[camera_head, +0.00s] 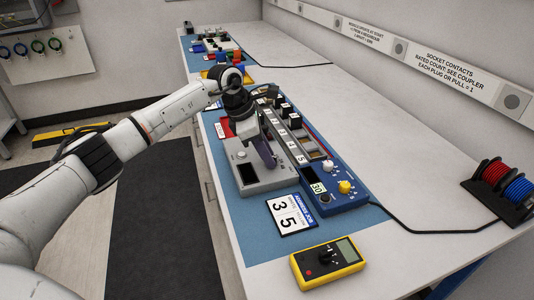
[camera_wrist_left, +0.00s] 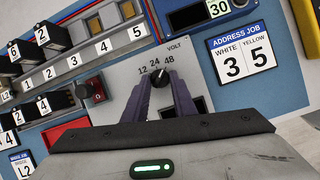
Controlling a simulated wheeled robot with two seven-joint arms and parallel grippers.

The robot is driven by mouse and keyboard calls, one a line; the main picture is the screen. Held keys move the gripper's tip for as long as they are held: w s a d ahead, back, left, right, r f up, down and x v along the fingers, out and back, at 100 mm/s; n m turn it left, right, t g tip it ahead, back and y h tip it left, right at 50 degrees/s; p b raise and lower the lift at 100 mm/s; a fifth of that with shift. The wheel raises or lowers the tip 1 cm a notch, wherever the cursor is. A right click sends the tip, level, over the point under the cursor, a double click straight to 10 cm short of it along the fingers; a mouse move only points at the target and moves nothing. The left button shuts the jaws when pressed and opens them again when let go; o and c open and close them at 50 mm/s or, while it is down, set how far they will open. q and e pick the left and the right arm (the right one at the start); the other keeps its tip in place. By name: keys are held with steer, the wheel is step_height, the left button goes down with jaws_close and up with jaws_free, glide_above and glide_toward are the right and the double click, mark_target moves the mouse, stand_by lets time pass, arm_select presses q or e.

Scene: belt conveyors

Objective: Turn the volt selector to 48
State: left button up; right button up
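The volt selector is a black knob (camera_wrist_left: 160,78) on a light grey panel (camera_wrist_left: 120,95), with the marks 12, 24 and 48 above it in the left wrist view. Which mark its pointer is on is too small to tell for sure. My left gripper (camera_wrist_left: 161,80) is open, with one finger on each side of the knob. A small gap seems to show beside the knob; contact is unclear. In the head view my left gripper (camera_head: 268,158) reaches down over the grey box (camera_head: 250,180), hiding the selector. My right gripper is not in view.
Beside the grey box stands a blue unit (camera_head: 345,195) with a 30 display and a yellow knob. An address card (camera_head: 291,214) and a yellow multimeter (camera_head: 327,262) lie nearer. Wire spools (camera_head: 505,185) stand at right.

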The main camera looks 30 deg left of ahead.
arm_select(q)
steer(key=shift+o, duration=0.6)
steer(key=shift+a+r, duration=0.1)
steer(key=shift+r, duration=0.2)
steer(key=v, duration=0.9)
steer(key=shift+s+r, duration=0.2)
steer(key=shift+r, duration=0.15)
steer(key=shift+a+f, duration=0.1)
steer(key=shift+a, duration=0.05)
